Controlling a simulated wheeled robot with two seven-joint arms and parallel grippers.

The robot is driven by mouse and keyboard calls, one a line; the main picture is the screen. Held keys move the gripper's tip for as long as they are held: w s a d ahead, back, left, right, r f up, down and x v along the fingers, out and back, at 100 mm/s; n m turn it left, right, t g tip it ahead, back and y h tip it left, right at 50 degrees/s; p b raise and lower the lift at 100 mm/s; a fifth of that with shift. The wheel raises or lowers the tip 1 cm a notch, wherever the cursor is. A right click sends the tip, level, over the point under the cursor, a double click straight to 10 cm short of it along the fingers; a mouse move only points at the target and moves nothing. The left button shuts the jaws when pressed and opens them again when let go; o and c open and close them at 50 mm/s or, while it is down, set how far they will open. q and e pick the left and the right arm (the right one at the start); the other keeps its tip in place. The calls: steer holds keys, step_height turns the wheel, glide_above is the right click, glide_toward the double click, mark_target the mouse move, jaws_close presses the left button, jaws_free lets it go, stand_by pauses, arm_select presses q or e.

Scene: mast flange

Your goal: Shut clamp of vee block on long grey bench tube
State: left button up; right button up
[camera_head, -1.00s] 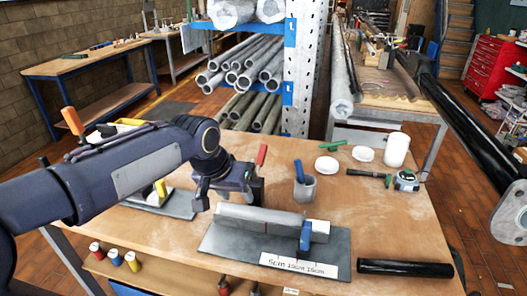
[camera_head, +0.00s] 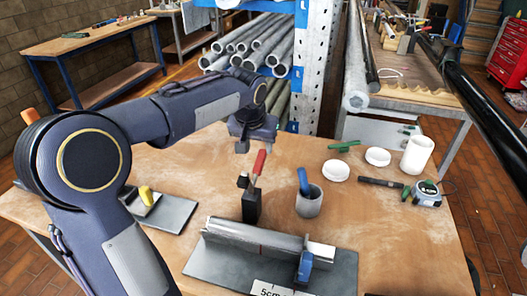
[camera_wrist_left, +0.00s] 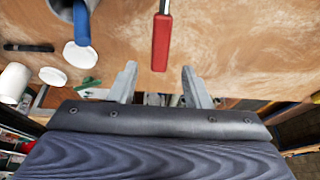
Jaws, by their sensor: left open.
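A grey tube (camera_head: 250,233) lies on a dark grey base plate (camera_head: 225,268) at the table's front. A blue clamp piece (camera_head: 305,265) sits at its right end. Behind the tube stands a dark block (camera_head: 250,206) with a red lever handle (camera_head: 259,162), raised and leaning slightly right. The handle also shows in the left wrist view (camera_wrist_left: 160,45), ahead of the fingers and between their lines. My left gripper (camera_head: 241,146) is open and empty, pointing down just above and left of the handle in the head view. Its spread fingers (camera_wrist_left: 160,84) touch nothing visible. My right gripper is not in view.
A grey cup (camera_head: 309,203) with a blue-handled tool stands right of the lever. White lids (camera_head: 335,171), a white cylinder (camera_head: 417,155) and a tape measure (camera_head: 427,194) are farther right. A plate with a yellow-knobbed part (camera_head: 175,214) lies left. A tube rack stands behind the table.

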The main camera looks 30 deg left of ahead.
mark_target(260, 157)
arm_select(q)
steer(key=x, duration=0.7)
steer(key=shift+s, duration=0.1)
jaws_close()
